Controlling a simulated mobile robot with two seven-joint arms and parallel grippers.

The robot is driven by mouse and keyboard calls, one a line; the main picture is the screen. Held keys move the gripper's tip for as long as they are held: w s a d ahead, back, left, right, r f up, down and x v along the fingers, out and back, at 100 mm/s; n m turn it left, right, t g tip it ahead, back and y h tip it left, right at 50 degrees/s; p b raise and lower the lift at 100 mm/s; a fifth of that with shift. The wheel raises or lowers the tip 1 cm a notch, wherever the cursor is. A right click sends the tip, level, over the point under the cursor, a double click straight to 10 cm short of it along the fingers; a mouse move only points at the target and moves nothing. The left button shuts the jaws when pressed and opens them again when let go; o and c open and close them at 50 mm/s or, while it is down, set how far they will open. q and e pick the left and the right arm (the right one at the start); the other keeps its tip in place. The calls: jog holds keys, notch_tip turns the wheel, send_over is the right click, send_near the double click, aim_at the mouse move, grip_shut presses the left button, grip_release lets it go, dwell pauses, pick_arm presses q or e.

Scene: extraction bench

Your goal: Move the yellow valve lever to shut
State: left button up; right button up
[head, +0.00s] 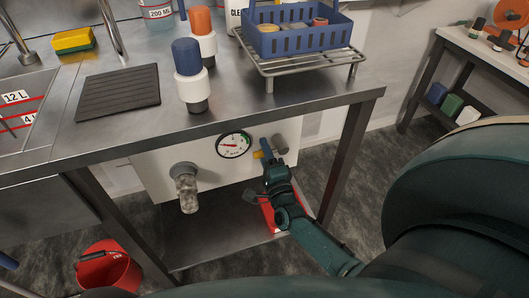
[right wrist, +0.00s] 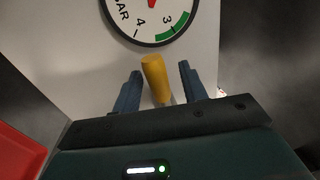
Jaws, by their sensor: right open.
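The yellow valve lever (right wrist: 154,75) stands between the two blue fingers of my right gripper (right wrist: 160,72) in the right wrist view. The gripper is open, with a gap on each side of the lever. In the head view only a small bit of the yellow lever (head: 257,155) shows beside my right gripper (head: 271,147), at the right part of the white panel (head: 150,172) under the bench. The rest of the lever is hidden by the gripper. My left gripper is not in view.
A round pressure gauge (head: 234,145) sits left of the lever, close by; a clear-bowled fitting (head: 187,190) juts out farther left. The steel bench top (head: 130,122) overhangs the panel. A bench leg (head: 346,165) stands to the right. A red bucket (head: 108,268) is at lower left.

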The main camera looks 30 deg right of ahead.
jog(key=v, duration=1.3)
jog(key=shift+a, duration=0.1)
